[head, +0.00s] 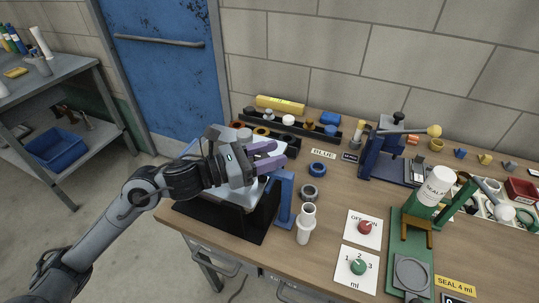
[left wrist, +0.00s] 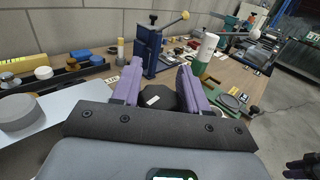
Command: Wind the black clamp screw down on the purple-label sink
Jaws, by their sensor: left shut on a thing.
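My left gripper (head: 278,154) reaches in from the left above the stand with a black base (head: 258,216) and a blue post (head: 284,188). In the left wrist view its two purple fingers (left wrist: 160,70) are shut on a black, many-sided knob (left wrist: 160,97) with a small white mark, which I take for the black clamp screw. In the head view the knob is mostly hidden by the gripper. A pale plate (left wrist: 62,108) with a grey round cap (left wrist: 18,112) lies beside the gripper. I see no purple label; the gripper may cover it.
A blue press (head: 375,155) with a yellow-knobbed lever stands to the right. A white bottle (head: 437,185) stands on a green fixture. Blue (head: 317,169) and grey (head: 309,193) rings and a white tube (head: 306,225) stand close right of the stand. A dark rack (head: 290,128) is behind.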

